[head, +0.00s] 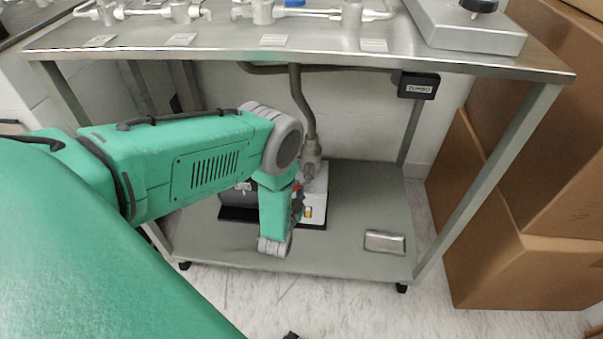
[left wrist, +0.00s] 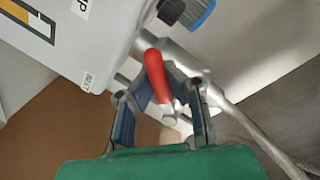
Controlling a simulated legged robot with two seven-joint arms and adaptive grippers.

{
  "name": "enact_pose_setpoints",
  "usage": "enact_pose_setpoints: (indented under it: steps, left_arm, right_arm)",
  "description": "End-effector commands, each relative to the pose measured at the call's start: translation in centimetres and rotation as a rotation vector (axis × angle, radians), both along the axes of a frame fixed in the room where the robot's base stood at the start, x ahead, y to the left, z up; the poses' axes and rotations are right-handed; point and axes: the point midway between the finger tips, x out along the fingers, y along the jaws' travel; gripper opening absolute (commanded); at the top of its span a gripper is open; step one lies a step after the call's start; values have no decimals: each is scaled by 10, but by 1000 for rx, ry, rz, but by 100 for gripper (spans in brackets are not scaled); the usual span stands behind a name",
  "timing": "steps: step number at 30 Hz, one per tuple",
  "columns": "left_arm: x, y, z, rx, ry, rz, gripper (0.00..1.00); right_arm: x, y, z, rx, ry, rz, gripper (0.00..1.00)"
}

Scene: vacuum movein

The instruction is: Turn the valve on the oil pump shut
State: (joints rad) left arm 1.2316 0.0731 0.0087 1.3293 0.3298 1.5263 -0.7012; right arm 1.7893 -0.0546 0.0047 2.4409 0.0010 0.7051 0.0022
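The oil pump (head: 317,200) stands on the lower shelf, partly hidden behind my left arm; its pale grey body (left wrist: 75,40) fills the upper left of the left wrist view. The valve's red handle (left wrist: 155,72) slants in front of a silver pipe fitting. My left gripper (left wrist: 160,78) has its fingertips on both sides of the red handle, close against it, and looks shut on it. In the head view the left gripper (head: 297,201) is beside the pump, largely hidden by my wrist. My right gripper is not in view.
A steel table (head: 330,50) with glass fittings and a hot plate (head: 465,28) hangs over the workspace. A hose (head: 300,95) runs up from the pump. A metal tray (head: 385,242) lies on the lower shelf (head: 355,205). Cardboard boxes (head: 520,240) stand at right.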

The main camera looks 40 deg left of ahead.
Motion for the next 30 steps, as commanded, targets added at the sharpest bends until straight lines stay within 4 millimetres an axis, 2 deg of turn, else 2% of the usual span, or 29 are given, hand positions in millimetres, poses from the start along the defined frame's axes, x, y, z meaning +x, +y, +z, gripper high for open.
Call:
enact_pose_setpoints:
  steps: [18,30]
  left_arm:
    - [-9,9,21,479,302,-5,0]
    - [-10,10,30,662,417,-5,0]
  right_arm:
    - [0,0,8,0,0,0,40]
    - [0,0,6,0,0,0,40]
